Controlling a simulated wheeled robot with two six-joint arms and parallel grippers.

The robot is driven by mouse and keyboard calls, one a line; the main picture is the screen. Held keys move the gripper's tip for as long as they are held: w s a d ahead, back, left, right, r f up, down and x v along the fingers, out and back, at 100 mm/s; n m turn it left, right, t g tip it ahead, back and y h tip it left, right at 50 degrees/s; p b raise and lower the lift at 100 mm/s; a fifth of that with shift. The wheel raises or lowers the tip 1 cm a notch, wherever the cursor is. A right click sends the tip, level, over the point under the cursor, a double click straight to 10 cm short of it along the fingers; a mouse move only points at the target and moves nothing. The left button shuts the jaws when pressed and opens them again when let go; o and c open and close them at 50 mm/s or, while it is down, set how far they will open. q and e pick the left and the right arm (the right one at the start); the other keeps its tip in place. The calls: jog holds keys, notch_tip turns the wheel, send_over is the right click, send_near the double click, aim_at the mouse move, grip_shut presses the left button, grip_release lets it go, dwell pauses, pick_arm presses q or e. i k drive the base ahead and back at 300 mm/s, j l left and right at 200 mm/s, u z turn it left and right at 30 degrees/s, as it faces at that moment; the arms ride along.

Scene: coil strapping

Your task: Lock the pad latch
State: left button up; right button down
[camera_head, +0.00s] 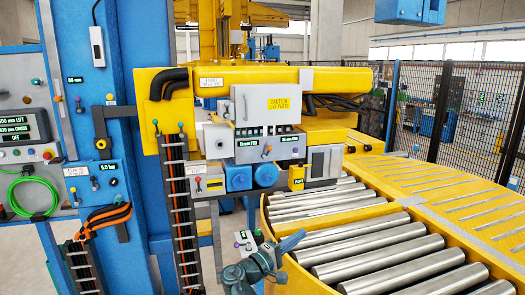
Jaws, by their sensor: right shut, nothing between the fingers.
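I cannot tell for sure which part is the pad latch. A small pale bracket with a purple-knobbed lever (240,242) stands at the near end of the roller conveyor and is the fitting closest to my right gripper. My right gripper (294,240) is at the bottom centre, beside the conveyor's near corner. Its grey-blue fingers are shut and empty, pointing up and to the right. Whether it touches the conveyor frame is unclear. A yellow labelled block (296,177) sits on the machine head above. My left gripper is not in view.
The yellow strapping head (330,78) with a caution cover (267,104) overhangs the conveyor. Steel rollers (372,250) fill the lower right. A blue column (104,120) and a control panel (22,128) stand at left. A cable chain (182,210) hangs left of the gripper.

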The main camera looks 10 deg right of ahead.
aim_at(270, 149)
jog(key=i+j+z, duration=0.1)
jog(key=i+j, duration=0.35)
jog(key=i, duration=0.35)
jog(key=i+j+z, duration=0.15)
jog(key=i+j, duration=0.4)
jog(key=i, duration=0.25)
jog(key=i+j+z, duration=0.1)
jog(key=i+j, duration=0.55)
jog(key=i+l, duration=0.15)
jog(key=l, duration=0.15)
jog(key=i+l, duration=0.15)
jog(key=l, duration=0.2)
